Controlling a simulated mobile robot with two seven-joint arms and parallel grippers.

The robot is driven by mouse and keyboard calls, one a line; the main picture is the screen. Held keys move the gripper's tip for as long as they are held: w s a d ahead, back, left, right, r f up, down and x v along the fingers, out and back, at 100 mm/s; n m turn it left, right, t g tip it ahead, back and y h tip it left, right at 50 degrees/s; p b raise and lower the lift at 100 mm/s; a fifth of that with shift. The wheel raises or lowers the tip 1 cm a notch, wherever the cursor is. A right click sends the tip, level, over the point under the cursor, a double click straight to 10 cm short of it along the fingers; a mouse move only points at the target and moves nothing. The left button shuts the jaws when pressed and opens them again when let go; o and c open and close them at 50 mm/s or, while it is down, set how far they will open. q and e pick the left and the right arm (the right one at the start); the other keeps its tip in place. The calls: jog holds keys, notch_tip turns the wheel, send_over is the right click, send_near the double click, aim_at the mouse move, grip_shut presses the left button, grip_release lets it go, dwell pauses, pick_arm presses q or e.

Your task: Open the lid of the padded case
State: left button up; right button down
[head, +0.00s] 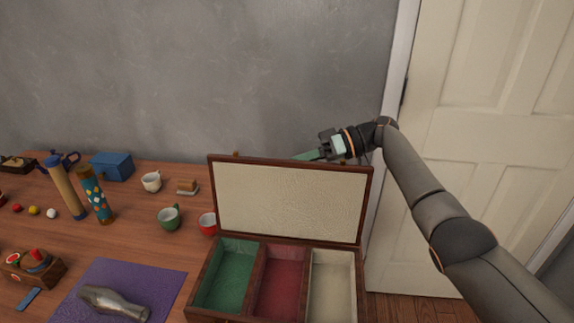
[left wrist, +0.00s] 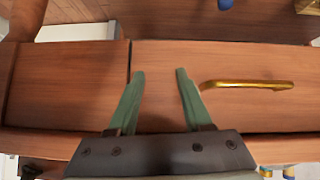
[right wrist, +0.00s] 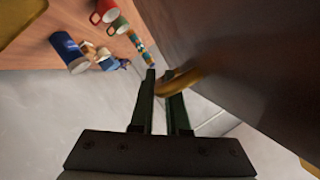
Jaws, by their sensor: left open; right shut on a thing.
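The padded case (head: 216,292) stands at the table's right front, its lid (head: 290,200) raised upright with the cream padded inside facing me. Green, red and cream compartments show inside it. My right gripper (head: 306,155) reaches behind the lid's top edge, its fingertips partly hidden there. In the right wrist view, this gripper (right wrist: 162,80) is shut on a curved brass handle (right wrist: 180,80) on the dark outer side of the lid (right wrist: 240,60). My left gripper (left wrist: 155,72) is open and empty in front of a wooden drawer front with a brass pull (left wrist: 246,85).
A green cup (head: 169,218) and red cup (head: 208,223) stand left of the case. A purple mat (head: 80,285) with a metal shaker-like object (head: 115,303) lies at the front. A door (head: 490,130) is at right.

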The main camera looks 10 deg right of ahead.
jog(key=shift+s+f, duration=0.1)
jog(key=shift+f, duration=0.05)
jog(key=c, duration=1.2)
grip_release()
jog(key=shift+b+v, duration=0.85)
jog(key=shift+v, duration=5.2)
